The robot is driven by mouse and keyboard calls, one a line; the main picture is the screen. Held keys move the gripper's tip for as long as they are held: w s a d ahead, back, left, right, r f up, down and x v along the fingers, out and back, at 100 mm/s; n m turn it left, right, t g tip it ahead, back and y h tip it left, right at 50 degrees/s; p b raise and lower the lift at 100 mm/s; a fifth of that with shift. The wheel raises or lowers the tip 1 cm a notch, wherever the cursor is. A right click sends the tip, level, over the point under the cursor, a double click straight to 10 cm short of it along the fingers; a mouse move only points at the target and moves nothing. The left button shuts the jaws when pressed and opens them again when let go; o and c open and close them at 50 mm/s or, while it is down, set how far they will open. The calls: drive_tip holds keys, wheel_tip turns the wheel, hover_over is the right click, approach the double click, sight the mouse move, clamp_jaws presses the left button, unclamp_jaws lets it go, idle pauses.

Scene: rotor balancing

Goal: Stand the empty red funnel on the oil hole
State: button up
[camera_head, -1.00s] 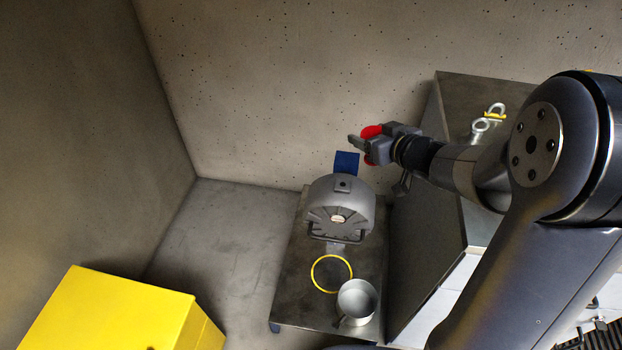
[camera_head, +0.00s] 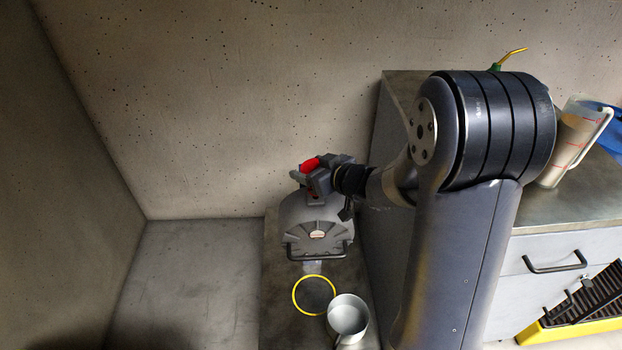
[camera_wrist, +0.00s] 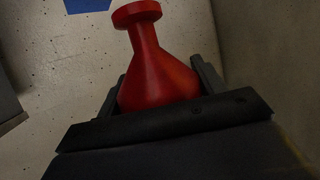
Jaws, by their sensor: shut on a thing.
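The red funnel (camera_head: 311,164) is held in my gripper (camera_head: 305,178), above the top of the grey rounded housing (camera_head: 316,222). In the wrist view the funnel (camera_wrist: 158,72) sits between the two dark fingers (camera_wrist: 162,82), its wide body low between them and a narrower neck with a flared rim pointing away. The jaws are shut on it. The oil hole is hidden behind my gripper in the head view, and the wrist view does not show it. I cannot tell whether the funnel touches the housing.
A yellow ring (camera_head: 314,295) and a grey metal pot (camera_head: 347,317) are on the low bench in front of the housing. A taller cabinet (camera_head: 560,205) stands right, bearing a clear measuring jug (camera_head: 572,140). The wall is close behind.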

drive_tip(key=shift+f, duration=1.1)
drive_tip(key=shift+f+b, duration=0.2)
drive_tip(key=shift+b, duration=0.15)
drive_tip(key=o, duration=1.1)
drive_tip(key=shift+r, duration=0.25)
drive_tip(key=shift+s+d+r, duration=0.15)
drive_tip(key=shift+s+d, duration=0.05)
drive_tip(key=shift+d, duration=0.05)
drive_tip(key=p+v, duration=0.3)
drive_tip(key=v, duration=0.8)
drive_tip(key=shift+s, duration=0.2)
